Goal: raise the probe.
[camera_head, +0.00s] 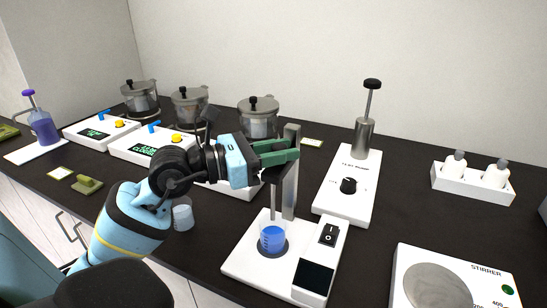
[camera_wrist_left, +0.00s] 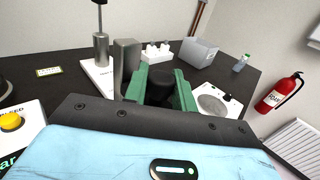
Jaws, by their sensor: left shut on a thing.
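A white instrument base (camera_head: 249,262) carries a grey upright post (camera_head: 290,185). A beaker with blue liquid (camera_head: 272,238) stands on a dark round spot on the base. A thin probe shaft (camera_head: 274,205) shows above the beaker and runs down toward it. Its upper part is hidden behind my gripper. My left gripper (camera_head: 288,150) is beside the post, above the beaker. In the left wrist view its green fingers are shut on a black knob, the probe's top (camera_wrist_left: 165,90), next to the grey post (camera_wrist_left: 127,65). My right gripper is not in view.
A power switch (camera_head: 329,235) and dark screen stand right of the beaker. A white unit with a tall plunger (camera_head: 345,195) stands behind right. A stirrer (camera_head: 470,262) lies at front right. A small clear cup (camera_head: 183,215) stands by my left arm. Several metal pots line the back.

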